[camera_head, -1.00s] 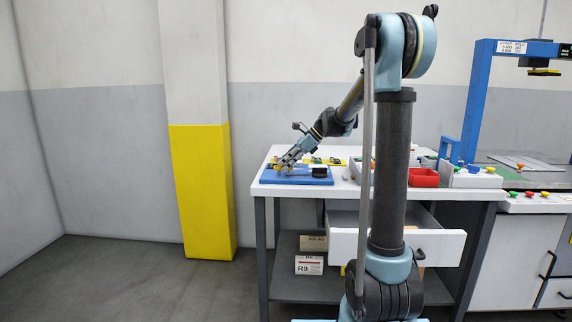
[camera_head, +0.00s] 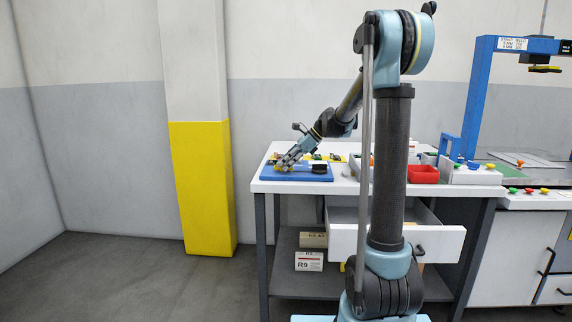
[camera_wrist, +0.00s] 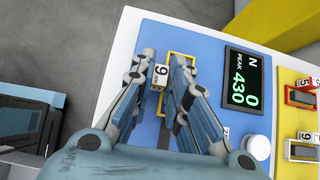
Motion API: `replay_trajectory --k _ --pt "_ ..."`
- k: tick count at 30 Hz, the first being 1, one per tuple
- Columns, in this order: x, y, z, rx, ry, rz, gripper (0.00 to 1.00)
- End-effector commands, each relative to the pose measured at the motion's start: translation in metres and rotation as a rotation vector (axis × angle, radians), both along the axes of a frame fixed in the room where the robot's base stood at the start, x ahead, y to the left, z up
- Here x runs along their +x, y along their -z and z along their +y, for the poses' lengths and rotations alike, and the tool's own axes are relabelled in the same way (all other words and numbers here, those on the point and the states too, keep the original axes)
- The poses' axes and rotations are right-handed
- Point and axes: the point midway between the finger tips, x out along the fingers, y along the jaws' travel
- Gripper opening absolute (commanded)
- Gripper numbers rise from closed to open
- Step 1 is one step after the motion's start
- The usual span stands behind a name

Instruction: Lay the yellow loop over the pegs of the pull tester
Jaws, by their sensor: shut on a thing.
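The pull tester is a blue plate (camera_wrist: 212,48) with a dark display (camera_wrist: 247,78) reading N 0 and PEAK 430, and a white knob (camera_wrist: 256,147). In the head view the blue plate (camera_head: 318,178) lies at the table's left end. My gripper (camera_wrist: 164,62) is shut on the yellow loop (camera_wrist: 181,54), at its small white tag marked 9 (camera_wrist: 160,76). The loop is a thin rectangular outline, low over or on the plate. My right finger covers part of it. I cannot make out the pegs or whether the loop is around them.
A yellow mat (camera_wrist: 286,80) beside the plate carries more tagged pieces, one in a red frame (camera_wrist: 301,94). A red bin (camera_head: 423,174) stands farther right on the white table (camera_head: 345,190). A blue frame (camera_head: 470,110) rises beyond it. Floor is open at left.

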Motion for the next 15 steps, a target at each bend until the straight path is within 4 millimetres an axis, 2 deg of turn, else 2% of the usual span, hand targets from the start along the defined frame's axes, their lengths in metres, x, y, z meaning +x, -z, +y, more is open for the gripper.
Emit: replay_trajectory --k 1,2,3,5,15 --pt "0.0 0.0012 -0.0002 -0.001 0.0 0.0 0.0" --pt "0.0 0.0013 -0.0002 -0.001 0.0 0.0 0.17" --pt "0.0 0.0012 -0.0002 -0.001 0.0 0.0 0.26" --pt "0.0 0.0012 -0.0002 -0.001 0.0 0.0 0.38" --pt "0.0001 0.0011 -0.0003 -0.001 0.0 0.0 0.38"
